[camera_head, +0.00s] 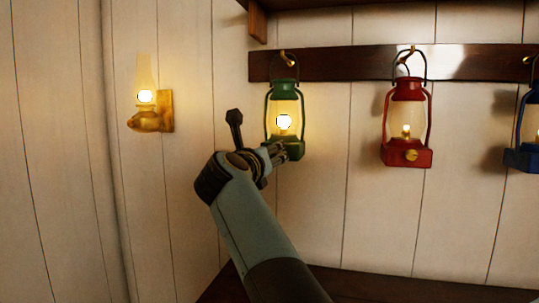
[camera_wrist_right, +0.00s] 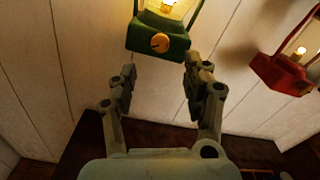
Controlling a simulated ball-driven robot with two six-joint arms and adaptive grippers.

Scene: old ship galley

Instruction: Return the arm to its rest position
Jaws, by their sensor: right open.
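The green lantern hangs on a hook and glows brightly. My left gripper shows in neither view.
A red lantern (camera_head: 407,120) with a smaller flame and a partly cut-off blue lantern (camera_head: 525,130) hang to the right on a dark wooden rail (camera_head: 345,64). A lit brass wall lamp (camera_head: 150,110) is at left. A dark wooden surface (camera_head: 360,286) lies below.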

